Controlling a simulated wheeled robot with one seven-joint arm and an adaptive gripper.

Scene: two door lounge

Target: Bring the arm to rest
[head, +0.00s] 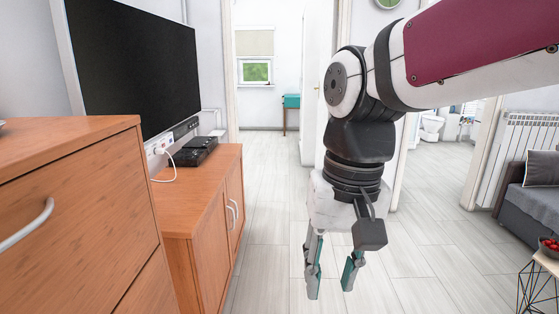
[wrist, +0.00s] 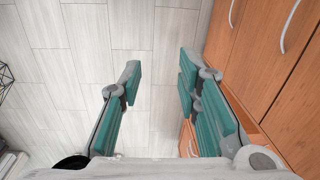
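My arm reaches in from the upper right of the head view and bends down at the wrist. My gripper (head: 331,285) hangs from it, pointing down over the floor, to the right of the low wooden cabinet. Its two teal-padded fingers are apart with nothing between them. In the wrist view my gripper (wrist: 158,85) is also open, with only pale floor tiles showing between the fingers.
A wooden dresser (head: 75,200) and a low cabinet (head: 205,220) under a television (head: 135,65) line the left. A grey sofa (head: 535,205) and a small side table (head: 547,262) stand at right. Open floor (head: 265,210) leads to a doorway.

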